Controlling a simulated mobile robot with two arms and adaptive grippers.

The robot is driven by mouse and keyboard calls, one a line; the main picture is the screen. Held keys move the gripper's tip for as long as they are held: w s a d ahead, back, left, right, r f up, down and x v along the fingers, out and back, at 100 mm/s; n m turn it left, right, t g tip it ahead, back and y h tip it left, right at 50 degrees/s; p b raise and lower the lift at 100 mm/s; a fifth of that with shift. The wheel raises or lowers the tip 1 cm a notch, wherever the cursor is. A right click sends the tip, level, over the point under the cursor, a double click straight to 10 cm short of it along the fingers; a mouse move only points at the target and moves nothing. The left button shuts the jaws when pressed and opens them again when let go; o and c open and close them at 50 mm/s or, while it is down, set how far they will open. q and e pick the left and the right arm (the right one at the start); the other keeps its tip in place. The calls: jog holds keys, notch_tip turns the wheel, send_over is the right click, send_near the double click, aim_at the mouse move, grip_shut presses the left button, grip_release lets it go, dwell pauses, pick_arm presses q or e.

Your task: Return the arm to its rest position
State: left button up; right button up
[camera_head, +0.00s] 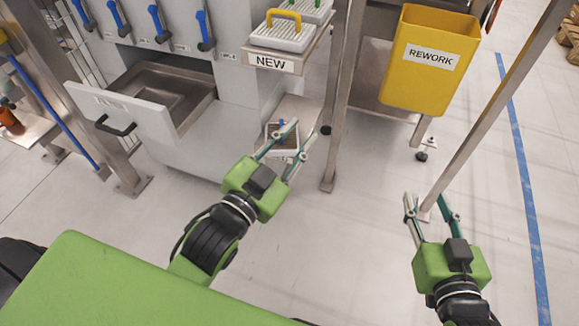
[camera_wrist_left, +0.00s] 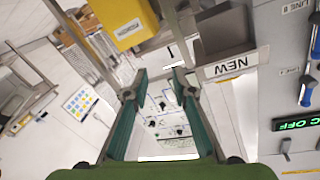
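My left gripper (camera_head: 303,133) is open, its two fingers spread apart in front of the machine's lower right part. In the left wrist view the left gripper (camera_wrist_left: 160,76) also shows open, with nothing held between its fingertips. Behind its fingers in the head view is a small grey tray or box (camera_head: 272,128) with something blue in it, partly hidden by the fingers; I cannot tell whether they touch. My right gripper (camera_head: 425,201) is open and empty at the lower right, over the floor and near a slanted metal post.
A drawer (camera_head: 150,125) stands open at the left, showing an empty-looking steel basin. A NEW shelf (camera_head: 270,62) holds a white item with a yellow handle (camera_head: 284,14). A yellow REWORK bin (camera_head: 428,60) hangs at the upper right. Metal posts (camera_head: 340,90) stand between. The floor at the lower middle is clear.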

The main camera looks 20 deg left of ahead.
pick_arm(q)
notch_tip(320, 180, down, 7)
jog(key=s+n+g, duration=0.2)
jog(key=n+g, duration=0.1)
jog(key=n, duration=0.1)
jog(key=shift+s+a+y, duration=0.3)
jog(key=shift+y, duration=0.1)
